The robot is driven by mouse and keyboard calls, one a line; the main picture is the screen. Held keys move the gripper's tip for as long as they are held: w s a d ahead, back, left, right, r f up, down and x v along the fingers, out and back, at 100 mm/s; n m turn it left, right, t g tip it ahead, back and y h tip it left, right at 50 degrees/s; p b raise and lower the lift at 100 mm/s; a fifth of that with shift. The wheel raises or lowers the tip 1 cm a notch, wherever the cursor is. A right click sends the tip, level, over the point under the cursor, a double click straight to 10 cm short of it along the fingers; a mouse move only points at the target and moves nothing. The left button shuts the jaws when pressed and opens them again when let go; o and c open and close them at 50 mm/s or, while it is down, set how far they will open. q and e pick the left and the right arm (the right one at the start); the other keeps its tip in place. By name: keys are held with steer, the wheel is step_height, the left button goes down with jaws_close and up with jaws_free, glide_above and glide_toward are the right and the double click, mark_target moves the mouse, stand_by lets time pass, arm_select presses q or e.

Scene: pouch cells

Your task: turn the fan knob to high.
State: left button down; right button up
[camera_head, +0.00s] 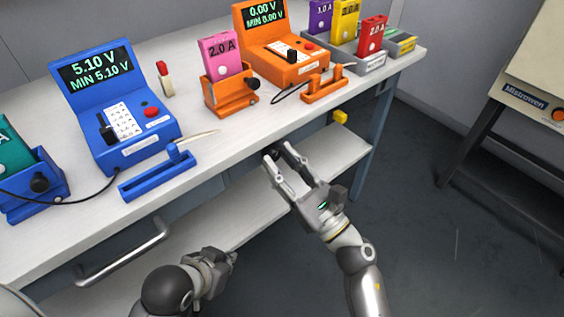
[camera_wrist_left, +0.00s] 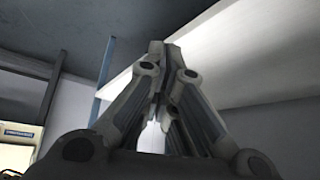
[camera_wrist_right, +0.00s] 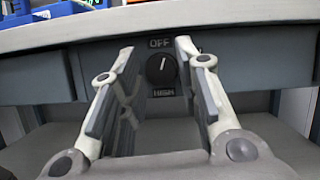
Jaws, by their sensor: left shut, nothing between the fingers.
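The fan knob (camera_wrist_right: 161,69) is a round black dial on the grey front panel under the bench top. In the right wrist view its white pointer mark stands near the top, toward the OFF label (camera_wrist_right: 160,43); the HIGH label (camera_wrist_right: 164,93) is below it. My right gripper (camera_head: 279,151) is open in front of the panel. In the right wrist view its fingers (camera_wrist_right: 155,46) stand either side of the knob, and I cannot tell whether they touch it. My left gripper (camera_head: 229,256) is low, beside the lower shelf, away from the knob. It is shut and empty in the left wrist view (camera_wrist_left: 157,48).
The bench top (camera_head: 215,148) carries a blue meter (camera_head: 120,110), an orange meter (camera_head: 274,45), and coloured cells in holders. A metal handle (camera_head: 125,252) sticks out at the left front. A lower shelf (camera_head: 250,215) runs under the bench.

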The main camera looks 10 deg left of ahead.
steer(key=c, duration=0.5)
steer(key=shift+o, duration=0.2)
steer(key=shift+m, duration=0.3)
steer(key=shift+m+t+h, duration=0.3)
steer(key=shift+m, duration=0.4)
steer(key=m+t+h+p, duration=0.1)
steer(key=m, duration=0.3)
steer(key=shift+s+a+r+t, duration=0.1)
steer(key=shift+t, duration=0.3)
steer(key=shift+m+h+p, duration=0.35)
steer(key=shift+m+h, duration=0.15)
steer(key=shift+m, duration=0.1)
arm_select(q)
steer(key=s+a+g+p, duration=0.1)
steer(key=s+g, duration=0.2)
steer(key=s, duration=0.2)
steer(key=shift+s+a+y, duration=0.4)
arm_select(e)
steer(key=shift+m+t+h, duration=0.5)
steer(key=shift+m+h, duration=0.1)
steer(key=shift+m, duration=0.9)
